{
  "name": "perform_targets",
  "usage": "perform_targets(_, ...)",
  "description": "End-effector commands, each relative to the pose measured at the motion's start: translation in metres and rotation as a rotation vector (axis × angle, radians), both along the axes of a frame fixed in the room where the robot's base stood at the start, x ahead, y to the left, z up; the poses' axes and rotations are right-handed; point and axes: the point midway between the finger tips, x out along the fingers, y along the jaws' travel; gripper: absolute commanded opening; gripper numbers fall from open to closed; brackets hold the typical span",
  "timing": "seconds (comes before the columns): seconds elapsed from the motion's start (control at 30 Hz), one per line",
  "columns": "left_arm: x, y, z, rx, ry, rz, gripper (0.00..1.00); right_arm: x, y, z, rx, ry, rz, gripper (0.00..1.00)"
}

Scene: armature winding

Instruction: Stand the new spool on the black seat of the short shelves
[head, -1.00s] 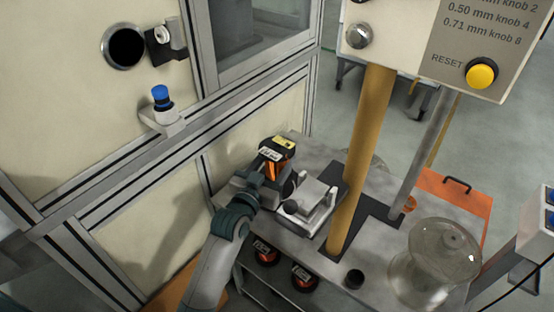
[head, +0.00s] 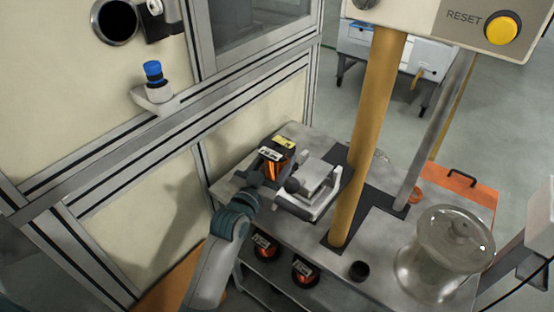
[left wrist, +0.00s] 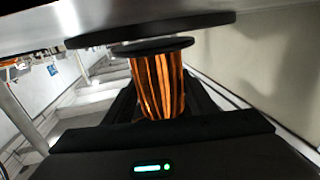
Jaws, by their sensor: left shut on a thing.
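My left gripper (head: 262,180) is shut on a spool (head: 277,167) with copper-orange winding, dark flanges and white labels. It holds the spool over the far left part of the short shelves' grey top (head: 230,183). In the left wrist view the spool (left wrist: 158,84) stands between the jaws. One flange is close to a wider black disc (left wrist: 150,29) on a grey surface, seemingly the black seat seen upside down. I cannot tell whether flange and disc touch. In the head view the spool and my gripper hide the seat. My right gripper is not in view.
A grey clamp-like fixture (head: 310,187) is just right of the spool. A yellow post (head: 365,140) rises beyond it. Two spools (head: 305,272) sit on the lower shelf. A cream machine wall (head: 165,210) is left.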

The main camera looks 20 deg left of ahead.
Motion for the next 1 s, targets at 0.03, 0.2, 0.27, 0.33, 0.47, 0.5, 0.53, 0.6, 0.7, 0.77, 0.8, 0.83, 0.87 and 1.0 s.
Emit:
perform_targets(0.03, 0.0004, 0.0001, 0.0046, -0.001, -0.009, 0.001, 0.00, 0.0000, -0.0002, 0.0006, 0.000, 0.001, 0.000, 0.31)
perform_targets(0.2, 0.0004, 0.0001, 0.0048, -0.002, -0.010, 0.001, 0.00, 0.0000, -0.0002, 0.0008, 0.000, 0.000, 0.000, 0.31)
perform_targets(0.27, 0.0004, 0.0001, 0.0048, -0.002, -0.010, 0.001, 0.00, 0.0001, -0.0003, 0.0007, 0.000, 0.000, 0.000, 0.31)
perform_targets(0.33, 0.0004, 0.0001, 0.0047, -0.001, -0.009, 0.001, 0.00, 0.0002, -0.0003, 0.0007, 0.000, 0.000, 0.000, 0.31)
perform_targets(0.47, 0.0004, 0.0001, 0.0039, -0.001, -0.009, 0.001, 0.00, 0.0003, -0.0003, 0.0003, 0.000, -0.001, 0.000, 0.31)
perform_targets(0.5, 0.0004, 0.0001, 0.0035, -0.001, -0.009, 0.001, 0.00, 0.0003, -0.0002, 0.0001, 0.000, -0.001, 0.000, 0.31)
perform_targets(0.53, 0.0004, 0.0001, 0.0031, -0.001, -0.009, 0.001, 0.00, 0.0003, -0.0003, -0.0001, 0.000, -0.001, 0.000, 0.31)
perform_targets(0.6, 0.0004, 0.0001, 0.0022, 0.000, -0.009, 0.001, 0.00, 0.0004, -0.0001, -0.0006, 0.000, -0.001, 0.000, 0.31)
perform_targets(0.7, 0.0004, 0.0002, 0.0008, 0.000, -0.009, 0.001, 0.00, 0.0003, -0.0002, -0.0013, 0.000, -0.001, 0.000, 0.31)
perform_targets(0.77, 0.0004, 0.0002, 0.0000, 0.000, -0.009, 0.001, 0.00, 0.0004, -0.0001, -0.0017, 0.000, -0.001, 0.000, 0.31)
perform_targets(0.8, 0.0004, 0.0002, -0.0006, 0.000, -0.009, 0.001, 0.00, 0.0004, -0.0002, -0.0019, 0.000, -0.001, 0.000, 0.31)
perform_targets(0.83, 0.0004, 0.0002, -0.0010, 0.000, -0.009, 0.001, 0.00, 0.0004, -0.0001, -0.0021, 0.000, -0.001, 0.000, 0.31)
perform_targets(0.87, 0.0004, 0.0002, -0.0014, 0.000, -0.009, 0.001, 0.00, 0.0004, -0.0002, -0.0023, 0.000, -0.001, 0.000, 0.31)
perform_targets(1.0, 0.0004, 0.0002, -0.0035, 0.000, -0.009, 0.001, 0.00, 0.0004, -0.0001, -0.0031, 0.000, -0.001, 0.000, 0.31)
